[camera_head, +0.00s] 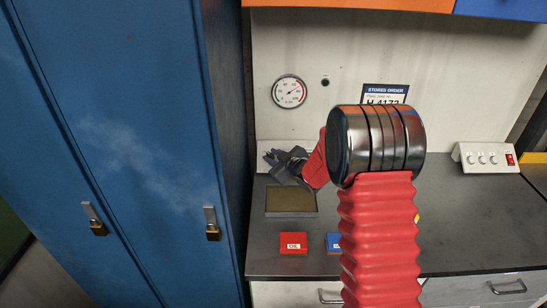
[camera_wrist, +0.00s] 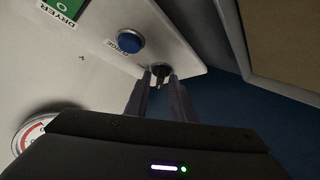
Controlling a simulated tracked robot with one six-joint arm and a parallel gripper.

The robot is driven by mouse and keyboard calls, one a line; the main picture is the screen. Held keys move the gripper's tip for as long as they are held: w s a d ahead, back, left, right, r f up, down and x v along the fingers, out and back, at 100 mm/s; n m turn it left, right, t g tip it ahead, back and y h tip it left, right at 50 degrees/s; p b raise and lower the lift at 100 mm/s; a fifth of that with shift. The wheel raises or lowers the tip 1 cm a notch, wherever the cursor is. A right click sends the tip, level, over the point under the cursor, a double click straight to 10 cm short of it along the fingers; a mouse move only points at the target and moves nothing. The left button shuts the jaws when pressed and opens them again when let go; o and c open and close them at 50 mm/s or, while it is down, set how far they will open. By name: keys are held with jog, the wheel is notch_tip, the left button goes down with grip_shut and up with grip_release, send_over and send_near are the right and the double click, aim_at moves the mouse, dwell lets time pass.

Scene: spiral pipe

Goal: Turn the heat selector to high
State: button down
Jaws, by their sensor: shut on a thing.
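A small dark knob (camera_wrist: 160,70) sits near the edge of a pale panel (camera_wrist: 90,75) in the wrist view. I take it for the heat selector, but no heat marks can be read. My gripper (camera_wrist: 159,80) has its two fingers shut on the knob, one on each side. The fingers hide part of it, and its pointer cannot be made out. In the head view, my gripper (camera_head: 285,162) is low by the back wall, left of my red arm. The knob is not clear there.
A blue button (camera_wrist: 131,41) is close beside the fingers, above a label, and a green DRYER sign (camera_wrist: 68,8) is farther up. A round gauge (camera_head: 289,91) hangs on the wall. A tall blue cabinet (camera_head: 120,130) stands left; a framed brown tray (camera_head: 291,200) lies on the bench.

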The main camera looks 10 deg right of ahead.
jog(key=shift+a+m+h, duration=0.1)
jog(key=shift+m+h, duration=0.4)
jog(key=shift+m, duration=0.3)
jog(key=shift+s+a+f+m+t+h, duration=0.15)
jog(key=shift+m+t+h, duration=0.25)
jog(key=shift+m+h, duration=0.7)
jog(key=shift+w+a+m+t+h, duration=0.15)
jog(key=shift+m+t+h, duration=0.35)
jog(key=shift+m, duration=1)
jog(key=shift+a+m+g+h, duration=0.15)
jog(key=shift+m+g+h, duration=0.15)
jog(key=shift+m+h, duration=2.2)
jog(key=shift+m, duration=0.6)
jog(key=c, duration=1.9)
grip_release()
jog(key=shift+o, duration=0.2)
jog(key=shift+v, duration=3.75)
